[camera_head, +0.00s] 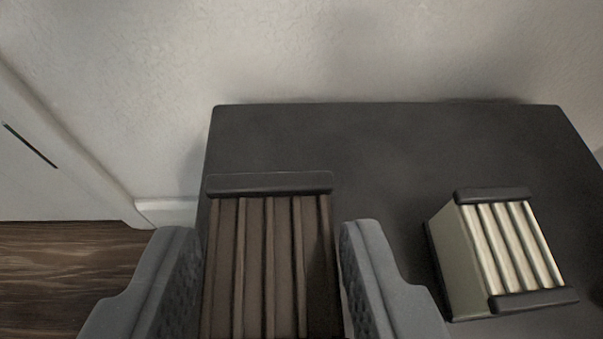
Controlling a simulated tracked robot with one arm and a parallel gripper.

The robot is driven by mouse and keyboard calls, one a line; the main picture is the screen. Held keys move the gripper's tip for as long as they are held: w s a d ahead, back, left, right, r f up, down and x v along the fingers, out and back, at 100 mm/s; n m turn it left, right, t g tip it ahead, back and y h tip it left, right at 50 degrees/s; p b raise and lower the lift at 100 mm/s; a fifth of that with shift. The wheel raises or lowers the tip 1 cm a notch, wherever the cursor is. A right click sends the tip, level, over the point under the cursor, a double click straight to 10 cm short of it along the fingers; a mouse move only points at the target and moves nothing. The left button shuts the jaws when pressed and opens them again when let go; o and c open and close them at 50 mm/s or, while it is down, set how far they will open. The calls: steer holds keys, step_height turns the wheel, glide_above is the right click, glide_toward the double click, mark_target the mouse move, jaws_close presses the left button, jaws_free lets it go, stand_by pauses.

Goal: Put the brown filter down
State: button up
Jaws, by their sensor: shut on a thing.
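The brown filter (268,265) has vertical pleats and a dark end bar at its far edge. It sits between the two grey fingers of my gripper (270,275), which is shut on it. Its near end is cut off by the bottom of the picture. The filter is over the left part of a dark table top (400,140). I cannot tell whether it touches the surface.
A cream pleated filter (507,250) with dark end bars stands on the table at the right. The table top between the two filters and behind them is clear. A pale wall (400,50) rises behind the table. Wooden floor (60,275) shows at the left.

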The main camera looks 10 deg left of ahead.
mark_target(282, 302)
steer(key=shift+w+a+f, duration=0.1)
steer(key=shift+w, duration=0.5)
step_height(282, 302, down, 4)
steer(key=shift+r+b, duration=0.2)
steer(key=shift+b, duration=0.55)
steer(key=shift+r, duration=0.1)
steer(key=o, duration=1)
steer(key=shift+c, duration=0.2)
steer(key=shift+s, duration=0.1)
steer(key=p+v, duration=0.2)
steer(key=v, duration=1)
steer(key=shift+p, duration=0.3)
